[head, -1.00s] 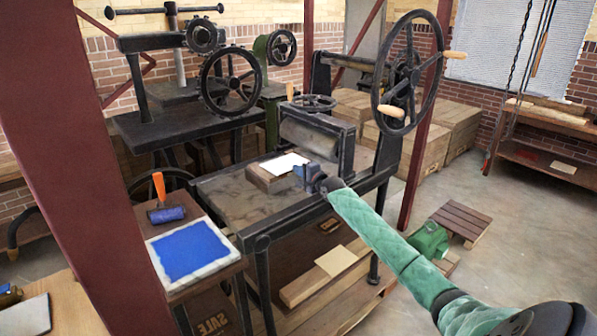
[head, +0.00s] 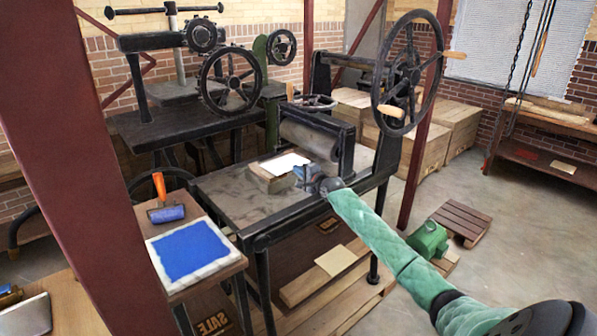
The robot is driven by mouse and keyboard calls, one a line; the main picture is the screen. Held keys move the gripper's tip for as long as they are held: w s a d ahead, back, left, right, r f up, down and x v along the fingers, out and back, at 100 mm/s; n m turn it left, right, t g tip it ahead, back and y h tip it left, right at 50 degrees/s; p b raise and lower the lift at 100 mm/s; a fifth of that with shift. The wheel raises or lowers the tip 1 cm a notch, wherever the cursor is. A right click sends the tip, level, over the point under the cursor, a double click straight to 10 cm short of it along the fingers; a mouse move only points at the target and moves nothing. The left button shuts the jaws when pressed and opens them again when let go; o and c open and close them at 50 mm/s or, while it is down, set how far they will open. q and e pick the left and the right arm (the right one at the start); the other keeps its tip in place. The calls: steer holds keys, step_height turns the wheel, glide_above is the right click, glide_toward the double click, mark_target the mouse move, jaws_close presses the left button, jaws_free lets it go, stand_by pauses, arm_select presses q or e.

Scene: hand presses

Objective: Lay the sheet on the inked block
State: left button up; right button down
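The block (head: 268,184) is a small brownish block lying on the grey bed of the middle press. The white sheet (head: 285,163) is at the block's top, covering much of it. I cannot tell whether the sheet lies flat there or is held just above. My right gripper (head: 304,178), dark blue-grey, is at the right end of the block, close to the sheet's near right edge. Its fingers are too small and overlapped to show whether they are open or shut on the sheet. The ink on the block is hidden. My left gripper is not in view.
The press bed (head: 232,205) has bare room left of the block. The press roller (head: 318,137) stands behind it, with a large handwheel (head: 408,80) at right. A blue inked slab (head: 190,250) and an orange-handled roller (head: 165,213) are at left. A red post (head: 75,150) stands nearby.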

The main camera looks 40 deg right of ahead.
steer(key=shift+f, duration=0.1)
stand_by(0.7)
steer(key=c, duration=2.1)
jaws_free()
steer(key=shift+c, duration=0.2)
steer(key=o, duration=0.7)
steer(key=shift+o, duration=0.2)
steer(key=shift+s, duration=0.15)
steer(key=shift+s+p, duration=0.8)
steer(key=shift+s, duration=0.2)
steer(key=shift+s+p, duration=1.1)
steer(key=shift+s, duration=1.05)
